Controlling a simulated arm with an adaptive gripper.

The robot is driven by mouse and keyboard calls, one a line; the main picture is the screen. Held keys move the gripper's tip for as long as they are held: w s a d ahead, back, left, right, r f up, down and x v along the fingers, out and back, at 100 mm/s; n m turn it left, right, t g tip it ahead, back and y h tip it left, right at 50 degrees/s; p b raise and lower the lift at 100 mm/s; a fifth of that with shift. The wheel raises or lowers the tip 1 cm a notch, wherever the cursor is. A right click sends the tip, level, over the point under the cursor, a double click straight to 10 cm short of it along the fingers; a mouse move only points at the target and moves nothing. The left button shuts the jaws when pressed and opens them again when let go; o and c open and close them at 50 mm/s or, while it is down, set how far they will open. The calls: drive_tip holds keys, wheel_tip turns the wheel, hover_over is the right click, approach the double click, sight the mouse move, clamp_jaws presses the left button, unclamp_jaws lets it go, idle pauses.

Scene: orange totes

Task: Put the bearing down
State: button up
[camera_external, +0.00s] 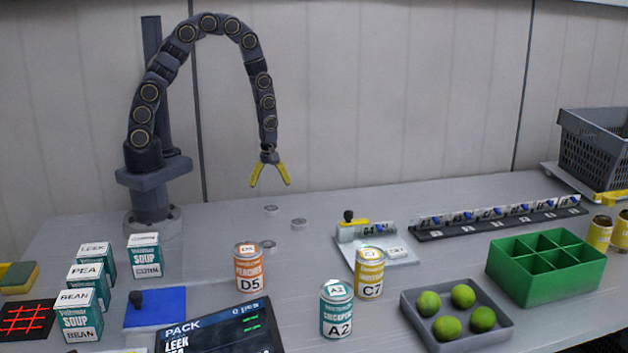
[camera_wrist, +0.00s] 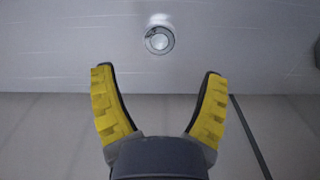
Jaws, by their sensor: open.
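My gripper (camera_external: 270,185) points down above the table near the back bearing, open and empty. In the wrist view my gripper (camera_wrist: 159,72) has its yellow fingers spread wide. I cannot tell which bearing this is.
The orange-labelled can (camera_external: 248,268), yellow can (camera_external: 369,272) and teal can (camera_external: 336,309) stand in front. Soup boxes (camera_external: 145,256) stand left. A grey plate fixture (camera_external: 377,247), green divided bin (camera_external: 546,267) and tray of limes (camera_external: 455,315) are right.

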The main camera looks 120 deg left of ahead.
wheel_tip(320, 180, up, 4)
drive_tip(key=shift+r, duration=0.2)
drive_tip(key=shift+d, duration=0.1)
drive_tip(key=w+d+r+m, duration=0.1)
drive_tip(key=d+r+m, duration=1.05)
drive_tip(key=d, duration=0.35)
drive_tip(key=s+d+r+m+g, duration=0.1)
drive_tip(key=s+d+r+m, duration=0.6)
drive_tip(key=s+d+m, duration=0.3)
drive_tip(key=m, duration=0.4)
drive_tip(key=shift+s+d+m+g, duration=0.25)
drive_tip(key=shift+d+m+g, duration=0.05)
drive_tip(key=shift+m, duration=0.05)
drive_tip(key=shift+a+f, duration=0.15)
